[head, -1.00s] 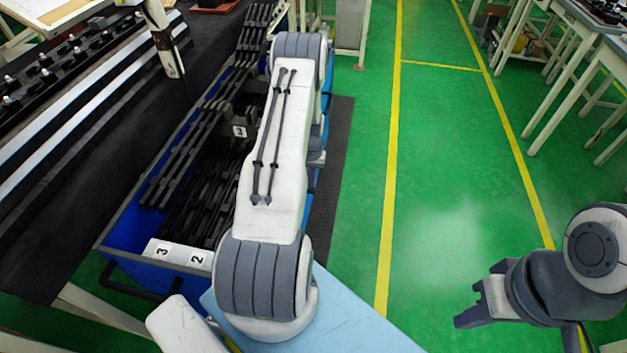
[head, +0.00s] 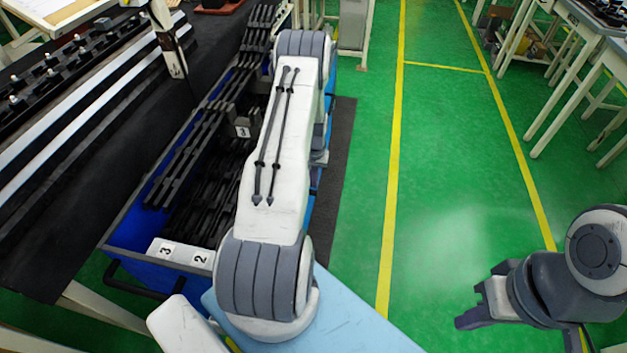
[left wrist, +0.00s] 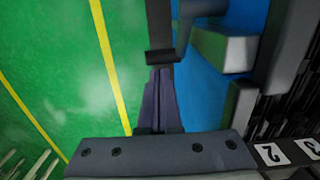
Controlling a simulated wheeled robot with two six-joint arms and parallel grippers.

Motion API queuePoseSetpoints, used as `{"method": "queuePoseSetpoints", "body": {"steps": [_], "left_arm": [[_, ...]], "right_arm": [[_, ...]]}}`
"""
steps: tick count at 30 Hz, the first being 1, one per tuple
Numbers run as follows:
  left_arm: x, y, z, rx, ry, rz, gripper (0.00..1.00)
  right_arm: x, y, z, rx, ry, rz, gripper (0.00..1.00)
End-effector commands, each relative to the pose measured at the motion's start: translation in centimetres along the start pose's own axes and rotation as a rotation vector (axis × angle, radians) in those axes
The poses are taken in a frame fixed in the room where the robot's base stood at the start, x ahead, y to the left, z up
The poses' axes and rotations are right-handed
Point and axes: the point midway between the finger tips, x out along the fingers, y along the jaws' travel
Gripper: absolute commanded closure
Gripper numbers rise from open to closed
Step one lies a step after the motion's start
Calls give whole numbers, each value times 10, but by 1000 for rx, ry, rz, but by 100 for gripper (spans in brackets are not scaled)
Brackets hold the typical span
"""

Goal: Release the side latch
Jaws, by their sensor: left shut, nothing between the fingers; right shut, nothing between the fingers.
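A long blue bin (head: 140,268) stands at the left in the head view, filled with dark trim strips (head: 185,165). My left arm covers much of its right side, and no latch can be made out there. My left gripper is hidden behind that arm. In the left wrist view my left gripper (left wrist: 160,75) is shut and empty beside the blue side (left wrist: 215,95). A dark bar and a grey-white block (left wrist: 225,52) are close to its tips. I cannot tell whether either is the latch or is touched. My right gripper (head: 474,304) is shut and empty over the green floor.
White labels (head: 180,252) mark the bin's near end. A dark table (head: 60,235) stands along its left side. A dark mat (head: 340,150) lies along its right side. The green floor (head: 440,170) with yellow lines is clear, and white-legged tables (head: 575,85) stand at the far right.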

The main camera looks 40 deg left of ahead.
Motion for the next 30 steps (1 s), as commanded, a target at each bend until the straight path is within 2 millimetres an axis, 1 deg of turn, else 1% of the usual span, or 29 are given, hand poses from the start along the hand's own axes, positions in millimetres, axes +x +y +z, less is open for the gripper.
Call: {"method": "queuePoseSetpoints", "body": {"steps": [7, 11, 13, 15, 21, 24, 27, 30], "left_arm": [[-1, 0, -2, 0, 1, 0, 100], [-9, 0, -12, 3, 3, 0, 100], [-17, 1, -21, 6, 5, -1, 100], [-28, 2, -30, 9, 7, -1, 100], [-75, 2, -36, 8, 5, -1, 100], [-93, 2, -39, 8, 5, -1, 100], [-107, 2, -41, 8, 3, 0, 100], [-116, 2, -42, 8, 2, 0, 100]], "right_arm": [[0, 0, 0, 0, 0, 0, 100], [1, 0, 0, 0, 0, 0, 100], [2, 0, 0, 0, 0, 0, 100], [4, 0, 0, 0, 0, 0, 100], [11, 1, 1, 0, 0, 0, 100], [13, 1, 1, 0, 0, 0, 100], [14, 1, 1, 0, 0, 0, 100], [15, 1, 1, 0, 0, 0, 100]]}}
